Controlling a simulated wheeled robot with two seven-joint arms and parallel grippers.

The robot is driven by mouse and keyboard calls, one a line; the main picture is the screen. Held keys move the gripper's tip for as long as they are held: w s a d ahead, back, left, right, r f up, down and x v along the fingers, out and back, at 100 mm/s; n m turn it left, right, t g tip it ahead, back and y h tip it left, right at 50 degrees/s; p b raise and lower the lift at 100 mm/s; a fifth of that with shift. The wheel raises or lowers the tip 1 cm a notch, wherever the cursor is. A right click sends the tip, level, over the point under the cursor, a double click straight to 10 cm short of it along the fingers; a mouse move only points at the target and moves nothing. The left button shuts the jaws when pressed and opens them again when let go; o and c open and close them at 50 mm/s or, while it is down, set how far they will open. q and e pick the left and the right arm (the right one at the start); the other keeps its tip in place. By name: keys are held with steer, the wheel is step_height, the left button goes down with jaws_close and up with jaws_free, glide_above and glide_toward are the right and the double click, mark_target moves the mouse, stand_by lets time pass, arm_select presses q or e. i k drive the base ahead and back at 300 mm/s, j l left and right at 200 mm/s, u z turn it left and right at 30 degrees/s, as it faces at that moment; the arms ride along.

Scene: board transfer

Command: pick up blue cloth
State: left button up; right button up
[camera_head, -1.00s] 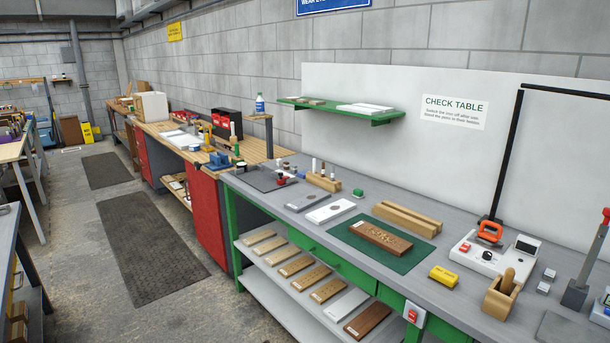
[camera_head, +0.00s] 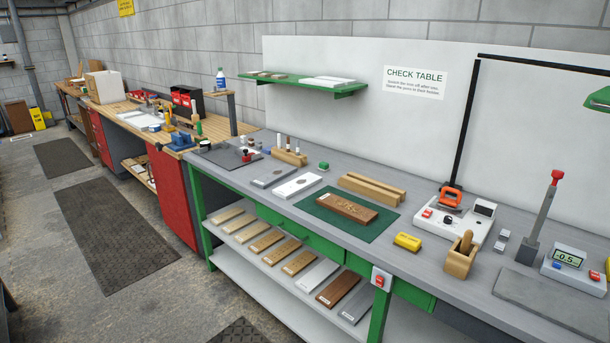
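I cannot make out a blue cloth in this view. A small blue object (camera_head: 181,141) sits on the wooden bench at the left, but it looks rigid, like a tool or a vise, and is too small to tell. Neither of my grippers is in view.
The grey check table (camera_head: 345,172) holds a green mat (camera_head: 375,229) with a carved wooden board (camera_head: 346,208), a yellow block (camera_head: 407,242), a wooden holder (camera_head: 461,262) and a white device (camera_head: 437,229). Several boards lie on the lower shelf (camera_head: 238,266).

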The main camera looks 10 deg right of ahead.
mark_target(267, 151)
steer(key=i+j+u, duration=0.15)
steer(key=i, duration=0.6)
steer(key=i+j+u, duration=0.1)
steer(key=i, duration=0.6)
steer(key=j, duration=0.1)
